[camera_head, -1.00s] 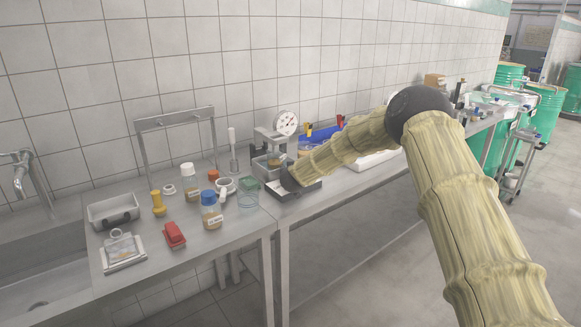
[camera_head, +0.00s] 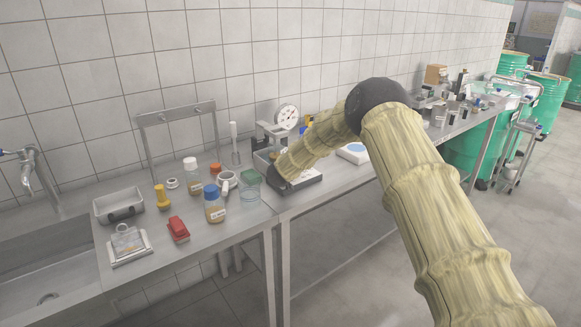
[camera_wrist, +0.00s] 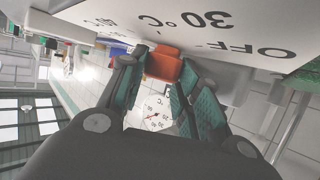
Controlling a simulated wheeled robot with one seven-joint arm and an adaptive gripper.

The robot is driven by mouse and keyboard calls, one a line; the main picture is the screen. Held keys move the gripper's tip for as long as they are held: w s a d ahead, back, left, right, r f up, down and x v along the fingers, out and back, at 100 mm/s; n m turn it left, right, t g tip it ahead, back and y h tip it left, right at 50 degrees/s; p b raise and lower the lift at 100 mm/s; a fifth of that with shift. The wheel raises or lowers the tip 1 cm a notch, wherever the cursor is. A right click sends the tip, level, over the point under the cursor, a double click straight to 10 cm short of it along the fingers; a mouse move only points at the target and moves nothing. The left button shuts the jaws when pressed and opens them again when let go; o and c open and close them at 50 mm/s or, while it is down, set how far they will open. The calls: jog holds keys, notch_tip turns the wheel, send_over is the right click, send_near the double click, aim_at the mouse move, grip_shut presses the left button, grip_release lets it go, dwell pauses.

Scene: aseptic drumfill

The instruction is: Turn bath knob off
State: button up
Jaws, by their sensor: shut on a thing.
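The bath knob (camera_wrist: 163,64) is orange-red and sits on the bath's pale front panel (camera_wrist: 120,22), which carries the marks "30°C" and "OFF". In the wrist view my gripper (camera_wrist: 165,82) has its teal-padded fingers on both sides of the knob and is shut on it. The panel's marks appear upside down there. In the head view the bath (camera_head: 262,160) stands on the bench, with its front partly covered by my arm. The knob and the fingertips are hidden in that view. A round dial gauge (camera_head: 287,117) stands above the bath and also shows in the wrist view (camera_wrist: 155,113).
Left of the bath are a green-tinted beaker (camera_head: 249,190), a blue-capped jar (camera_head: 214,205), a white-capped jar (camera_head: 193,178) and a red object (camera_head: 178,229). A sink (camera_head: 45,275) is at far left. The floor in front of the bench is clear.

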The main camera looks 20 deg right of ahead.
jog(key=o, duration=1)
jog(key=shift+s, duration=0.1)
jog(key=shift+v, duration=3.9)
